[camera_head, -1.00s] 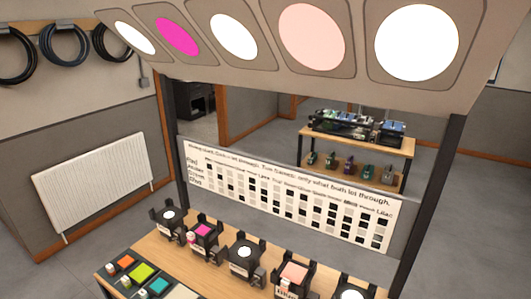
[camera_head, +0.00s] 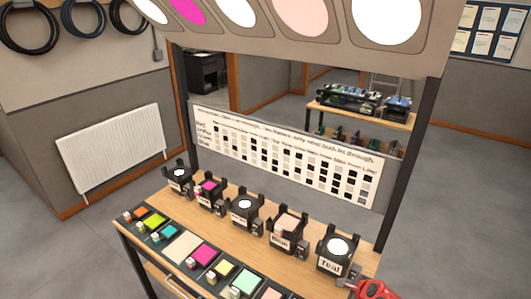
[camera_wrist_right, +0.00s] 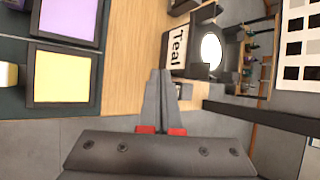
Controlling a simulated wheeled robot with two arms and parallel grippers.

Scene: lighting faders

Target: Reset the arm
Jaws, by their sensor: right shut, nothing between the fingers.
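My right gripper (camera_wrist_right: 161,76) is shut and empty in the right wrist view, its dark fingers together with red pads at their base. It is over the table's edge, beside the lamp labelled Teal (camera_wrist_right: 176,48). In the head view a red part of my right arm (camera_head: 374,289) shows at the bottom right, near the same Teal lamp (camera_head: 336,255). My left gripper is not in view.
Several black lamps stand in a row on the wooden table (camera_head: 262,252). Coloured gel squares (camera_head: 201,255) lie on a dark strip in front. A chart board (camera_head: 285,155) stands behind, with large coloured discs overhead. Dark posts flank the table.

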